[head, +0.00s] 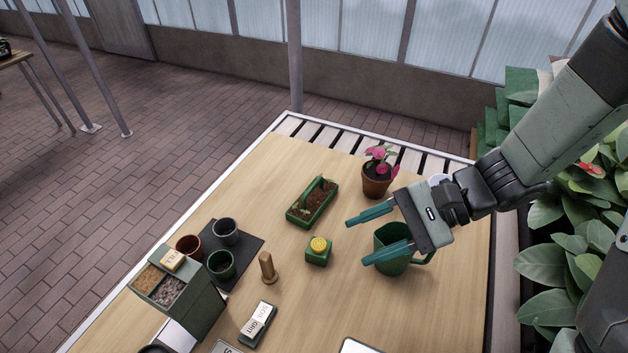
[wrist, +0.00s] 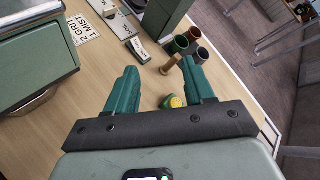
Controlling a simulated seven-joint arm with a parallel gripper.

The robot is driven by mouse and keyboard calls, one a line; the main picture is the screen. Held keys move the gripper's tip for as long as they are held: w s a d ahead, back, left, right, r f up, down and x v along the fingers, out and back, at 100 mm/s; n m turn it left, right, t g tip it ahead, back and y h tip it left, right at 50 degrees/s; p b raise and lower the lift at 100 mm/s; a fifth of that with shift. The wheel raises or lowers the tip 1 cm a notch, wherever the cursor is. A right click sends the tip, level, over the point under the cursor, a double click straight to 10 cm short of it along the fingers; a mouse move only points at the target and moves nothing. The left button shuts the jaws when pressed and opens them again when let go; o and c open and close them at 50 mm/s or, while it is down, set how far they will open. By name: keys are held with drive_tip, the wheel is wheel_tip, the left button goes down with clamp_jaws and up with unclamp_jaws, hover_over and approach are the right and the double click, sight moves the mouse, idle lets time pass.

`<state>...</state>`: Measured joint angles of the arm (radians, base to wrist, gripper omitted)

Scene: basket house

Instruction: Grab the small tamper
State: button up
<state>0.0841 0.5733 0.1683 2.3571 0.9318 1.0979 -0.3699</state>
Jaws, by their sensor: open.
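The small tamper (head: 267,268) is a brown wooden piece with a narrow top and wider base, standing on the table left of centre in the head view. In the wrist view the tamper (wrist: 171,64) shows beyond the fingers, close to the line of the right finger. My gripper (head: 357,242) is open and empty, with teal fingers spread apart, to the right of the tamper and clear of it. The fingers also show in the wrist view (wrist: 160,90).
A small green box with a yellow top (head: 318,251) stands between gripper and tamper. A green jug (head: 392,262) is by my fingers. Pots (head: 221,264) on a dark mat and a divided green bin (head: 196,314) are left of the tamper. A seedling tray (head: 299,217) lies behind.

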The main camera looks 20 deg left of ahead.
drive_tip(key=a+f+m+t+y, duration=0.1)
drive_tip(key=a+f+m+y, duration=0.45)
drive_tip(key=f, duration=0.35)
drive_tip(key=m+t+y, duration=0.2)
drive_tip(key=m+t, duration=0.3)
drive_tip(key=m, duration=0.3)
approach(269, 259)
drive_tip(key=shift+a+f, duration=0.1)
drive_tip(key=shift+f, duration=0.15)
drive_tip(key=shift+s+a+f, duration=0.1)
drive_tip(key=shift+a+f, duration=0.05)
drive_tip(key=shift+a, duration=0.1)
drive_tip(key=a, duration=0.4)
drive_tip(key=shift+a, duration=0.35)
drive_tip(key=shift+a+r, duration=0.15)
drive_tip(key=shift+a, duration=1.25)
drive_tip(key=shift+a+r, duration=0.1)
drive_tip(key=shift+a, duration=1.35)
clamp_jaws()
